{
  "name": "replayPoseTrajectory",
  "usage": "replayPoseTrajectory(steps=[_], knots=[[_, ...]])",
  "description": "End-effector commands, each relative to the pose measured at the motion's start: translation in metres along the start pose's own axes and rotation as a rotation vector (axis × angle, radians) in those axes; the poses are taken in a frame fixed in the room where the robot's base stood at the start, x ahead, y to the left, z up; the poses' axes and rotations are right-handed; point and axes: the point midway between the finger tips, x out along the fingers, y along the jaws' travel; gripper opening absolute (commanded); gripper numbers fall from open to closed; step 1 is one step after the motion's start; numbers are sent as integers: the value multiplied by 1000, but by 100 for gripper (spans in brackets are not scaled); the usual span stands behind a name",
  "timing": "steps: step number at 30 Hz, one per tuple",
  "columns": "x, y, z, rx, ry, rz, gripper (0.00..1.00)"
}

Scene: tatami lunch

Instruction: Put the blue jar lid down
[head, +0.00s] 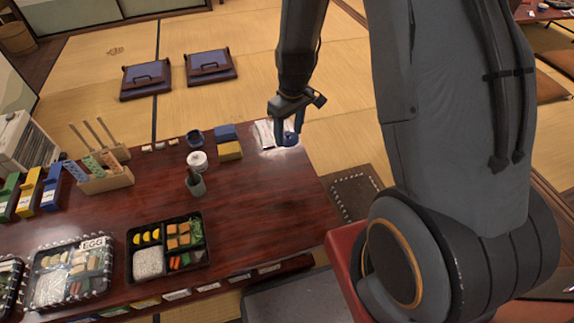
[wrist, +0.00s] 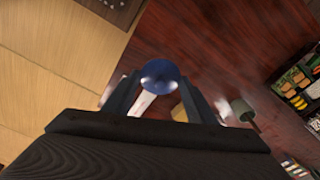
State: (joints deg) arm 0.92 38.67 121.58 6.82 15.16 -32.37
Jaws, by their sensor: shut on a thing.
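My gripper (head: 290,138) is shut on the blue jar lid (wrist: 160,74), which sits between the two fingertips in the wrist view. In the head view the lid is hard to tell from the blue fingers. The gripper is over the far right corner of the dark red table (head: 262,196), by a white cloth or paper (head: 264,134). I cannot tell how far above the table the lid is.
Blue and yellow blocks (head: 229,151) lie left of the gripper. A bento box (head: 166,248) and an egg-labelled packed tray (head: 68,272) are at the front left. The table's right part is clear.

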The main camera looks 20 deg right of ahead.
Motion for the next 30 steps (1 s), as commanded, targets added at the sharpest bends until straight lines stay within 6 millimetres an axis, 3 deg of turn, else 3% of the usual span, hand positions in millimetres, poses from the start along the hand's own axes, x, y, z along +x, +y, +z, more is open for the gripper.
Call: replayPoseTrajectory(steps=[9, 15, 22, 30], knots=[[23, 3, 0, -529, 1, -62, 30], [33, 4, 0, -791, 20, -92, 30], [41, 4, 0, -925, 34, -105, 30], [87, 3, 4, -935, 34, -107, 30]])
